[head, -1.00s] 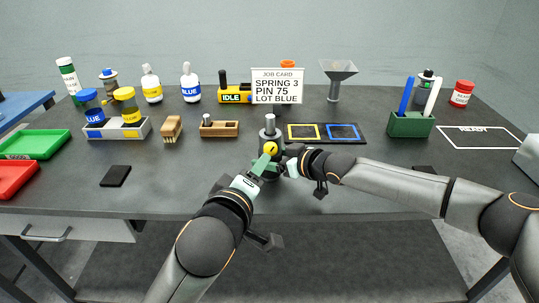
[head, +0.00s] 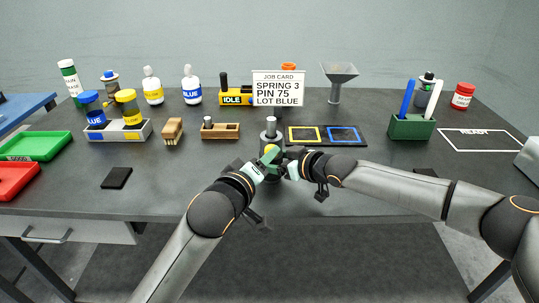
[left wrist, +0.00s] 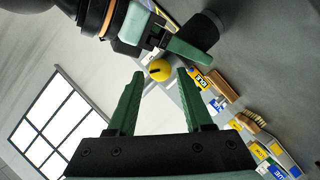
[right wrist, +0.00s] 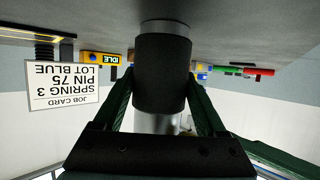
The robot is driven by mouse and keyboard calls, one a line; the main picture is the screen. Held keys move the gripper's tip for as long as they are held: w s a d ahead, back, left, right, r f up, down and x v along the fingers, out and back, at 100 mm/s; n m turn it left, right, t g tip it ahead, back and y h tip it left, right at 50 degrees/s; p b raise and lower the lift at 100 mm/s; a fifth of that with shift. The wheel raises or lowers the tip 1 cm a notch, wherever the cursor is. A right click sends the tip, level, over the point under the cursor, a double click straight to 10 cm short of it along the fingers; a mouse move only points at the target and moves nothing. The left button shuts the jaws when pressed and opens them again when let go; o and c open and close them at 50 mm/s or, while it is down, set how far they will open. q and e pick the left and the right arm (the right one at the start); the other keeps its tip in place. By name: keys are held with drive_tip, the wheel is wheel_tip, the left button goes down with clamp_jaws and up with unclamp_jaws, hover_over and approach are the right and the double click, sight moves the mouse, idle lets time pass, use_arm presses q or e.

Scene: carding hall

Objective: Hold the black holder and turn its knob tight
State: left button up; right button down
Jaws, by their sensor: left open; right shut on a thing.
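The black holder (head: 270,136) stands upright on the dark table in the middle of the head view, a grey pin at its top. My right gripper (head: 285,162) is shut on the holder from the right; the right wrist view shows the black body (right wrist: 162,75) between its fingers. The yellow knob (left wrist: 160,70) faces my left gripper, and its dark slot shows in the left wrist view. My left gripper (left wrist: 160,76) is open, its fingers on either side of the knob in that view. Whether they touch it I cannot tell. In the head view the knob is partly hidden by my left gripper.
Behind the holder stand the job card (head: 278,88) and a black tray (head: 295,142) with yellow and blue squares. A wooden block (head: 220,131), a brush (head: 173,130) and a black pad (head: 117,177) lie to the left. The green pen box (head: 411,127) is at right.

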use_arm(q)
drive_tip(key=shift+x, duration=1.55)
drive_tip(key=shift+c, duration=0.2)
clamp_jaws()
